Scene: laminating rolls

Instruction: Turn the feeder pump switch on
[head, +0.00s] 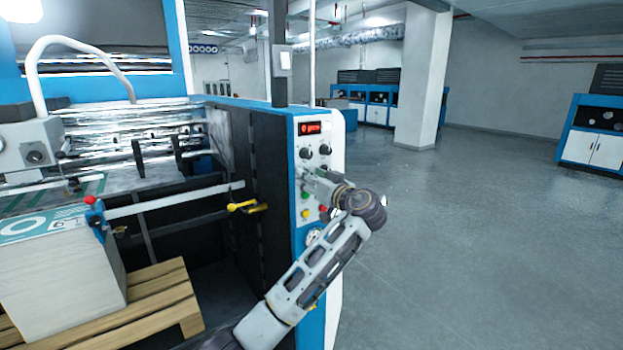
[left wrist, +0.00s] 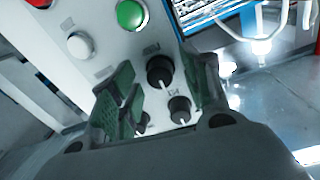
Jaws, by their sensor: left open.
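The control panel (head: 320,140) is on the end of the blue and white machine, with a red lit display, black knobs and coloured buttons. My left gripper (head: 311,178) is in front of it, partly hidden by my wrist. In the left wrist view the gripper (left wrist: 162,84) is open, green pads apart. A larger black knob (left wrist: 160,70) and a smaller one (left wrist: 180,109) show between the fingers, their white marks visible. Another dark knob (left wrist: 142,121) is partly hidden by the left finger. The labels are too small to read, so I cannot tell which is the feeder pump switch. Contact is unclear.
A green button (left wrist: 131,14) and a white button (left wrist: 79,45) sit close to the fingers. A yellow-handled lever (head: 243,206) sticks out left of the panel. A paper stack (head: 70,285) stands on a wooden pallet (head: 150,310). The floor (head: 470,240) at right is clear.

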